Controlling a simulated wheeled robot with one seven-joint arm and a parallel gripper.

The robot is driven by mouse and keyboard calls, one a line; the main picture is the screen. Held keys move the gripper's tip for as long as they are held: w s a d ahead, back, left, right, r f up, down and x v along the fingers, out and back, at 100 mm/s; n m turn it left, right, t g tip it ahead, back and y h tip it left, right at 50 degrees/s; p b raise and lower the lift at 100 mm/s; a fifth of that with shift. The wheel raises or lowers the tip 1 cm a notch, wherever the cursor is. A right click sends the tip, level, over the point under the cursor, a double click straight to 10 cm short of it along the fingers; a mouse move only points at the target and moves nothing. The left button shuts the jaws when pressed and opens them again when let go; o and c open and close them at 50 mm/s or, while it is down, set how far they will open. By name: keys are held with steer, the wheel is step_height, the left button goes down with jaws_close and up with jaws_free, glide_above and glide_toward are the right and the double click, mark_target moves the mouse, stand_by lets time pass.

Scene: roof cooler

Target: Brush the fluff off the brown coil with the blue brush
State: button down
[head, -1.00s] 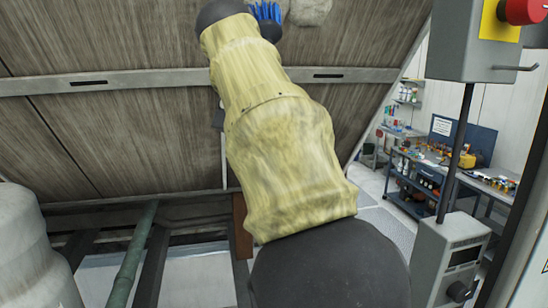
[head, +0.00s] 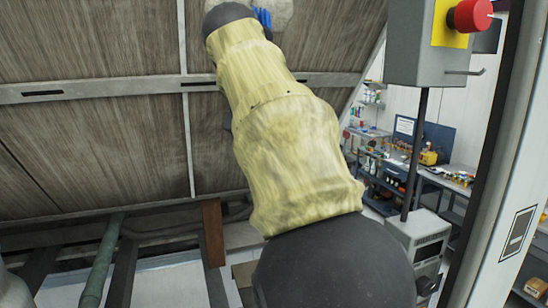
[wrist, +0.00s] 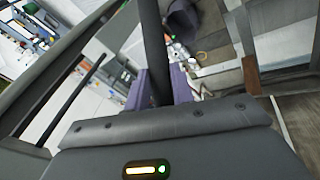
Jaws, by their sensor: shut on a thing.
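The brown coil (head: 90,45) is a slanted wall of brown, finely streaked panels with grey cross bars, filling the upper left of the head view. A pale grey clump of fluff (head: 281,17) sits on it at the top edge, partly cut off. The brush's blue bristles (head: 262,19) show beside my dark wrist, at the fluff's left edge and overlapping it; I cannot tell whether they touch it. My gripper (wrist: 158,88) has purple fingers shut on a dark handle (wrist: 153,45), the brush's. My yellow-sleeved arm hides the gripper in the head view.
A grey control box with a red button (head: 472,15) hangs at the upper right, near my arm. A green pipe (head: 102,260) and dark beams lie below the coil. A cluttered workbench (head: 440,170) stands farther back at right.

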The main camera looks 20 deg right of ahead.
steer(key=shift+s+d+r, duration=0.1)
steer(key=shift+s+d, duration=0.05)
steer(key=shift+d, duration=0.6)
steer(key=shift+w+r+p, duration=0.8)
steer(key=shift+w+p, duration=0.25)
steer(key=shift+p, duration=0.3)
stand_by(0.5)
steer(key=d, duration=0.7)
steer(key=shift+s+d, duration=0.3)
stand_by(0.6)
steer(key=shift+a, duration=0.1)
